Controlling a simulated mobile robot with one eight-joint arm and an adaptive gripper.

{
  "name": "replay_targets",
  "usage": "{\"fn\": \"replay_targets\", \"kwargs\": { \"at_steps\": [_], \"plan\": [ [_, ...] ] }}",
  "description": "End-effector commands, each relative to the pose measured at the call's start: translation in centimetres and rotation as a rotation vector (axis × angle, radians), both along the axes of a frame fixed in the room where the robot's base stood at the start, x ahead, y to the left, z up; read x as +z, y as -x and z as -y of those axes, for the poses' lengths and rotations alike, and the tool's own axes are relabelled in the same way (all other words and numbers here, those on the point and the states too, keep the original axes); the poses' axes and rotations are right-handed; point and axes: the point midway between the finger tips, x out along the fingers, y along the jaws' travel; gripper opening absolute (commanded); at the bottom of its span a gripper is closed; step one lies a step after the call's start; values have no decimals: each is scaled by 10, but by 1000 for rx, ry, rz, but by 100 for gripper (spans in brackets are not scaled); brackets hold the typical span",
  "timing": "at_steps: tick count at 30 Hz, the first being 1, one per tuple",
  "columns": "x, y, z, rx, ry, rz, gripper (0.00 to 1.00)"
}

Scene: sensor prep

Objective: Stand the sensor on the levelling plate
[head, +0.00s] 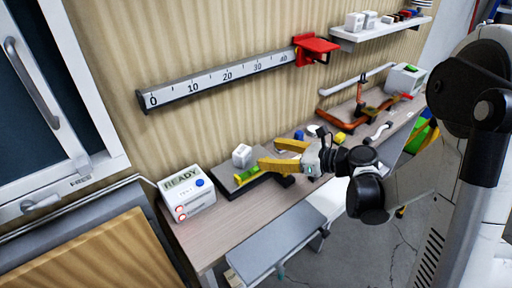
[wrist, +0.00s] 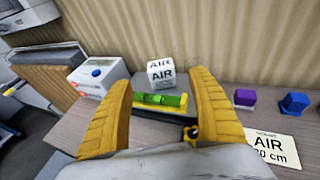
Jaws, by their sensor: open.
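The sensor, a white cube marked AIR (wrist: 160,73), is upright at the back of the dark levelling plate; it also shows in the head view (head: 242,156). I cannot tell whether its base rests on the plate or just behind it. The dark plate (head: 258,188) lies on the bench, with a yellow-framed green bubble level (wrist: 160,101) along its front left part. My gripper (head: 266,170) is open and empty above the plate. In the wrist view its yellow fingers (wrist: 160,100) stand on either side of the level, with the sensor beyond them.
A white READY box (head: 188,197) with a blue button stands left of the plate. An "AIR 30 cm" card (wrist: 268,148), a purple block (wrist: 245,98) and a blue block (wrist: 294,103) lie to the right. A wall ruler (head: 220,76) with a red bracket (head: 315,47) hangs above.

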Motion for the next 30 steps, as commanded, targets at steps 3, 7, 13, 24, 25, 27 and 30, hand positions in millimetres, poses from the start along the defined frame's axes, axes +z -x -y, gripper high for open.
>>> {"fn": "replay_targets", "kwargs": {
  "at_steps": [3,7,13,24,25,27,30],
  "plan": [
    [4,6,10,-1,0,-1,69],
    [5,9,13,-1,2,0,69],
    [12,22,8,53,196,99,69],
    [34,120,36,572,1187,618,69],
    [36,129,42,634,1265,660,69],
    [39,151,54,787,1437,754,69],
    [43,177,73,1003,1646,866,69]
  ]
}}
